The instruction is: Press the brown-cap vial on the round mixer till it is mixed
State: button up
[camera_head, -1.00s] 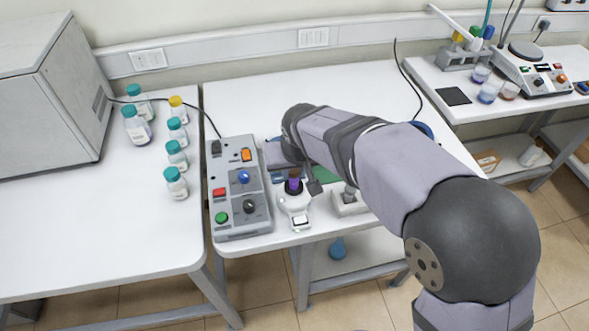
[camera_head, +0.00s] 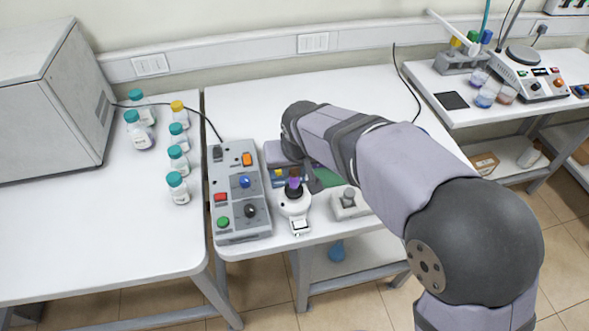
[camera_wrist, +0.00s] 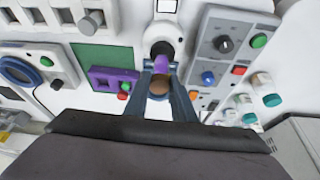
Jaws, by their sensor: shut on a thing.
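The brown-cap vial (camera_wrist: 158,88) is between the fingers of my gripper (camera_wrist: 160,82) in the wrist view. Its brown cap faces the camera and its purple contents show beyond it. In the head view its purple body (camera_head: 294,182) stands about upright at the black cup of the white round mixer (camera_head: 292,206). The mixer (camera_wrist: 163,32) lies just beyond the vial in the wrist view. I cannot tell how firmly the vial touches the cup. My gripper is shut on the vial; my arm hides most of it in the head view.
A grey control box (camera_head: 237,232) with knobs and buttons stands just left of the mixer. A small grey device with a knob (camera_head: 349,204) is to the right. Several capped bottles (camera_head: 178,188) stand on the left table. The back of the middle table is clear.

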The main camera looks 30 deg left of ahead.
jog(key=shift+r+p, duration=1.55)
jog(key=shift+r, duration=0.75)
